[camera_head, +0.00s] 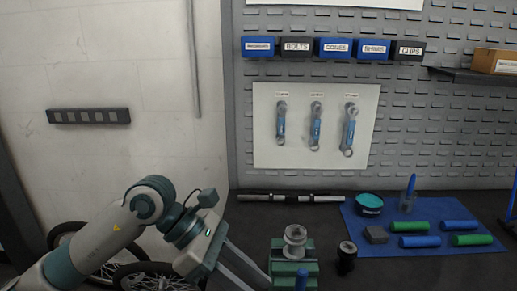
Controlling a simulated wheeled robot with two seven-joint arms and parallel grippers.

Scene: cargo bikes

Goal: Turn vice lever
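A green vice (291,268) stands at the bottom middle of the head view, on the dark bench. A silver ringed metal part (295,238) sits upright at its top. I cannot make out the vice lever for certain. My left gripper (252,279) reaches down just left of the vice, with a gap between its two fingers and nothing seen in it. The fingertips are near the frame's bottom edge, and I cannot tell whether they touch the vice. My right gripper is out of view.
A black cylindrical part (347,258) stands right of the vice. A blue mat (440,231) holds green and blue handle grips, a teal-topped tin (369,204) and a grey block (376,235). A dark bar (290,198) lies behind the vice. Wheels (85,245) stand at the left.

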